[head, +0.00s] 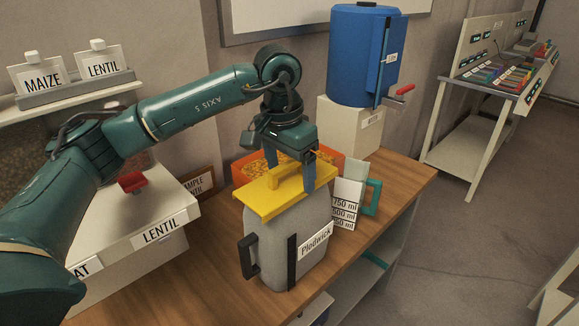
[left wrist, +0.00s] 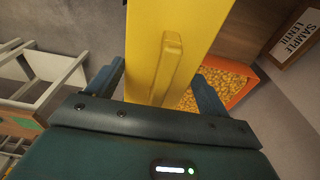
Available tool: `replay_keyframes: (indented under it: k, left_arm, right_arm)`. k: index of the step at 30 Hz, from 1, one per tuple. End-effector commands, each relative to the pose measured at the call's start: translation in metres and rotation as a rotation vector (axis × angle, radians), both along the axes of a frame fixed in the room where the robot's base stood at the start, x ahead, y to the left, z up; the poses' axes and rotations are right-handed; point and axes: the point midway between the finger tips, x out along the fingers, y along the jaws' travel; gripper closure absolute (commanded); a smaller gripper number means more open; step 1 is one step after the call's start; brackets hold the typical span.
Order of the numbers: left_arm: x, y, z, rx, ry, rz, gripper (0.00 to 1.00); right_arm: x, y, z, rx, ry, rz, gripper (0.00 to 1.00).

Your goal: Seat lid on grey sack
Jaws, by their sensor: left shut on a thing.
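The grey sack (head: 272,240), a rounded container with dark handles and a "Pledwick" label, stands upright on the wooden bench. The yellow lid (head: 262,204), a flat plate with a raised bar on top, lies level over the sack's mouth. It also shows in the left wrist view (left wrist: 150,40). My left gripper (head: 290,172) points down and is shut on the lid, one finger at each side of it. The lid hides the sack's mouth, so I cannot tell whether it touches the rim all round. My right gripper is not in view.
An orange tray (left wrist: 238,90) of yellow grains lies close behind the lid. A measuring jug (head: 346,198) with a teal handle stands right of the sack. A blue tank (head: 352,60) stands on a pale block (head: 345,125) behind. A white "LENTIL" bin (head: 150,215) is at left.

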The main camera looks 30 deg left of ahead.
Motion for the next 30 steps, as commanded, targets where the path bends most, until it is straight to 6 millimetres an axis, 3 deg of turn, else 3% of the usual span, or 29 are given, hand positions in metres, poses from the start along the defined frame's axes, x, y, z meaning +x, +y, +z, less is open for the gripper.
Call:
replay_keyframes:
  k: [3,4,11,23,30]
  left_arm:
    - [0.0,0.0,-0.004,0.0,0.0,0.0,0.44]
    - [0.0,0.0,-0.003,0.0,-0.001,0.0,0.18]
    - [0.0,0.0,-0.003,0.0,0.0,0.0,0.0]
    - [0.0,0.0,-0.003,0.0,0.001,0.0,0.0]
    - [-0.006,0.002,0.05,-0.001,-0.006,0.0,0.0]
  right_arm:
    - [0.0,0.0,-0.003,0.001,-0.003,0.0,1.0]
    - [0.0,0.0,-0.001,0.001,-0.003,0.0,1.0]
    - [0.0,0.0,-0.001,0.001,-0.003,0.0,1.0]
    - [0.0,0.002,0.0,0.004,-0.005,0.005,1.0]
    - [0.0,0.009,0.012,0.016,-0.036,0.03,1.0]
